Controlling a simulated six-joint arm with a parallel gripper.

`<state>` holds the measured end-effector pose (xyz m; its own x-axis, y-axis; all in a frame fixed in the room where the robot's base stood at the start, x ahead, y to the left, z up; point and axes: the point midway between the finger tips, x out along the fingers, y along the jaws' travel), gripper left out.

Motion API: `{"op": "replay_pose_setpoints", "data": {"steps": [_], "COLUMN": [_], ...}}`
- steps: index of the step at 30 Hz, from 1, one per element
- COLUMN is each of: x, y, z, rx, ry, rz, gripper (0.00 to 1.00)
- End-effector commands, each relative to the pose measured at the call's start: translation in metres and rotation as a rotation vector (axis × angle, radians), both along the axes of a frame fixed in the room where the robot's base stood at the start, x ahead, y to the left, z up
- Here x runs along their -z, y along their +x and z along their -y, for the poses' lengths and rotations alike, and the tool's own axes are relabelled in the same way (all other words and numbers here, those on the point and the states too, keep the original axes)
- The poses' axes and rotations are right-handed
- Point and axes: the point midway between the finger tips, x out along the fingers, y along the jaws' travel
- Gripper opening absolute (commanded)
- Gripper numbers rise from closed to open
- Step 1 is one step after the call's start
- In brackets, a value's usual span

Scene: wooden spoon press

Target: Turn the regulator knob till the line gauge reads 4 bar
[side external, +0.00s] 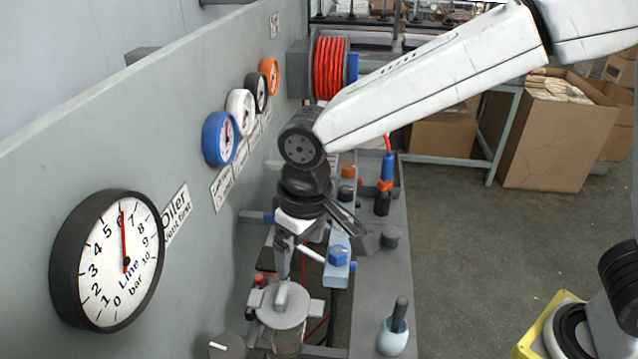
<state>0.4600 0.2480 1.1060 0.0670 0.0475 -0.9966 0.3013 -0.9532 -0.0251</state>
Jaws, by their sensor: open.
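The large round line gauge (107,262), marked "Line bar", hangs at the left of the grey panel. Its red needle points almost straight up, at about 6. My gripper (294,262) is open, pointing down, just above a grey round cap (281,308) with a raised ridge, on a clear bowl. The gripper seems empty; its far finger is partly hidden. A grey knob (227,347) with a white line shows at the bottom edge, and a blue knob (338,255) sits right of the gripper. No label shows which one is the regulator knob.
Smaller gauges with blue (220,138), white (240,110), black and orange rims line the panel behind. An oiler sign (174,213) is beside the line gauge. A dark handle in a pale round base (392,338) stands front right. Open floor lies beyond the bench.

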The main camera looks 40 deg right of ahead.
Motion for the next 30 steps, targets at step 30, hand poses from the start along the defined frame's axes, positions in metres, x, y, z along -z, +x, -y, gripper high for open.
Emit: {"op": "replay_pose_setpoints", "data": {"steps": [30], "x": [-0.031], "y": [-0.068], "z": [-0.151], "rx": [-0.167], "ry": [-0.055], "rz": [-0.064], "gripper": [1.0]}}
